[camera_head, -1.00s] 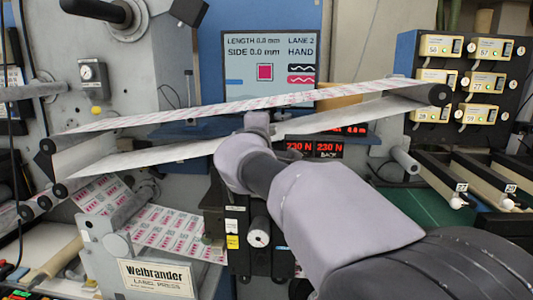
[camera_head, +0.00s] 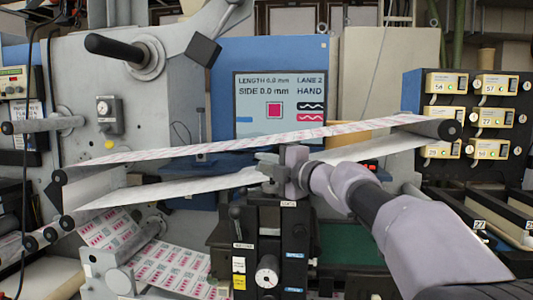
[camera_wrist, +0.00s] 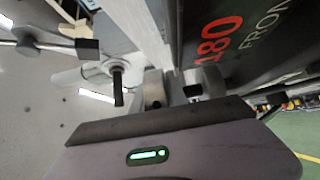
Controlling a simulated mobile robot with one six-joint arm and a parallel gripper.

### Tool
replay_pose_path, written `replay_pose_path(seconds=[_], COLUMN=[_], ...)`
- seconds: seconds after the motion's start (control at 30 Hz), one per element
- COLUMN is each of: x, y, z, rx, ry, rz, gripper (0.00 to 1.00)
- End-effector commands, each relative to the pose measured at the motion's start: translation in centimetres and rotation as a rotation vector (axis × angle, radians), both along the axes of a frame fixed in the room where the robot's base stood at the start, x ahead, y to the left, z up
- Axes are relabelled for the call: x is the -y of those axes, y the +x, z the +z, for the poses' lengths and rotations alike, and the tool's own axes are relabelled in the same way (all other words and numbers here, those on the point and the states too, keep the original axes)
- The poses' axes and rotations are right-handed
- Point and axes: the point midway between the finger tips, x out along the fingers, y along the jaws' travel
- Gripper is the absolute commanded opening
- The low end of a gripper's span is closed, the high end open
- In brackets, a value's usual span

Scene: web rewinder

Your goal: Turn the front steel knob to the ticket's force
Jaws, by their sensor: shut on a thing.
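My gripper (camera_head: 272,172) is at the top of the dark unit (camera_head: 262,218) in the middle of the machine, under the label web. In the wrist view my gripper (camera_wrist: 178,92) is shut on the front steel knob, beside a dark panel. The knob is mostly hidden by the jaws, and its angle cannot be told. The front force display (camera_wrist: 216,38) reads 180 in red, with "FRON" beside it, cut by the picture's edge. I cannot make out a ticket's force.
The printed label web (camera_head: 250,143) runs close above my gripper, with a pale strip below it. A black lever (camera_wrist: 118,85) stands near the jaws in the wrist view. A screen (camera_head: 279,106) is behind. Numbered modules (camera_head: 470,115) hang at the right.

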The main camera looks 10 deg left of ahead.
Motion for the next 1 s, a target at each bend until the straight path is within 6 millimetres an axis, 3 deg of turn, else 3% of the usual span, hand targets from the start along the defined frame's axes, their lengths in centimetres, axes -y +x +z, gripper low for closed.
replay_pose_path(seconds=[0.8, 0.83, 0.9, 1.0], x=[-0.13, -0.13, -0.14, -0.15], y=[-0.27, -0.27, -0.27, -0.27], z=[0.18, 0.18, 0.16, 0.13], rx=[0.004, 0.004, 0.004, 0.003], ry=[0.003, 0.003, 0.003, 0.002], rz=[0.105, 0.105, 0.105, 0.105], gripper=[0.0, 0.24, 0.38, 0.4])
